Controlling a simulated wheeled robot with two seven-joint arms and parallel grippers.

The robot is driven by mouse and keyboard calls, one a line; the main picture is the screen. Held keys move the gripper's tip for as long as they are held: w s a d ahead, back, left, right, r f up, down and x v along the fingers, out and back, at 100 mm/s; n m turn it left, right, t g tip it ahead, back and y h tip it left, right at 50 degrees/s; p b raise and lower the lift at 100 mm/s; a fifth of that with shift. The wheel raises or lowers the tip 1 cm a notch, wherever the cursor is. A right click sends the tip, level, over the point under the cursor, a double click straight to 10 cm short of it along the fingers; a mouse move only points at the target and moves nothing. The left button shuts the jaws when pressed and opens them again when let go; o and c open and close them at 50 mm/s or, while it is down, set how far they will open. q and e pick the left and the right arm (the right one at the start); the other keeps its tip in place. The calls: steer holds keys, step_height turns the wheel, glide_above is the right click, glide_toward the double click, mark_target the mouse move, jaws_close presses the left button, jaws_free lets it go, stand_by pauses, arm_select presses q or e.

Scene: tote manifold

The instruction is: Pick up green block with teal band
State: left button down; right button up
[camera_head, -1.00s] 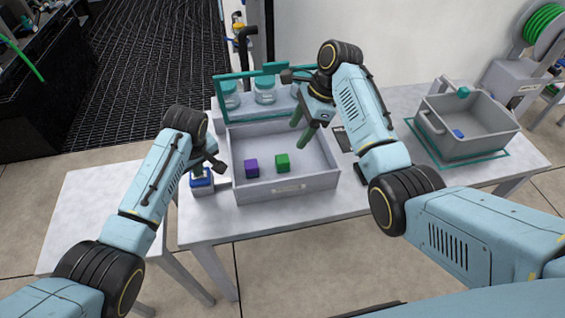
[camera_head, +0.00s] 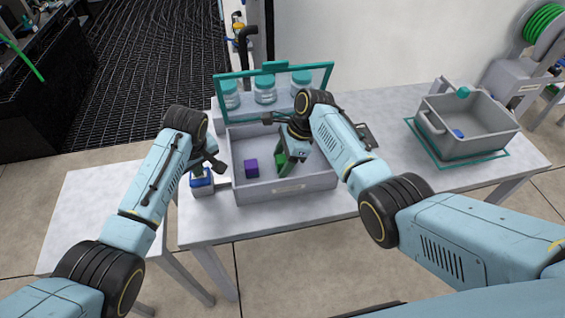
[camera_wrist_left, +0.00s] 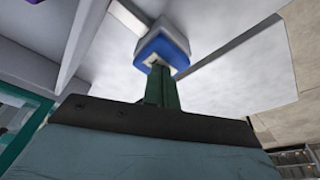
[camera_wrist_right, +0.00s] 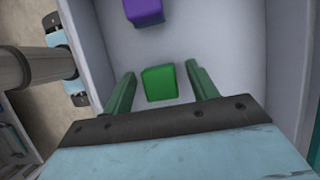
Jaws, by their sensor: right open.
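A green block (camera_wrist_right: 160,83) lies on the floor of the grey tote (camera_head: 285,193); no teal band can be made out on it. In the right wrist view it sits between the two spread green fingers of my right gripper (camera_wrist_right: 160,73), with gaps at both sides. In the head view my right gripper (camera_head: 285,165) reaches down into the tote and partly hides the block. My left gripper (camera_wrist_left: 162,85) has its fingers together, at the top of a blue and white box (camera_wrist_left: 165,45) left of the tote.
A purple block (camera_head: 251,168) lies left of the green one in the tote. A second grey bin (camera_head: 470,125) stands at the right. The tote walls are close around my right gripper.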

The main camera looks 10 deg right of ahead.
mark_target(282, 158)
arm_select(q)
steer(key=shift+f, duration=0.1)
arm_select(e)
steer(key=c, duration=1.1)
steer(key=shift+o, duration=0.2)
steer(key=shift+r, duration=0.15)
step_height(282, 158, up, 13)
steer(key=s, duration=0.9)
steer(key=shift+f, duration=0.2)
arm_select(q)
steer(key=w+a+v, duration=0.1)
steer(key=w+v, duration=0.1)
steer(key=v, duration=0.8)
steer(key=shift+r, duration=0.25)
arm_select(e)
steer(key=shift+s, duration=2.6)
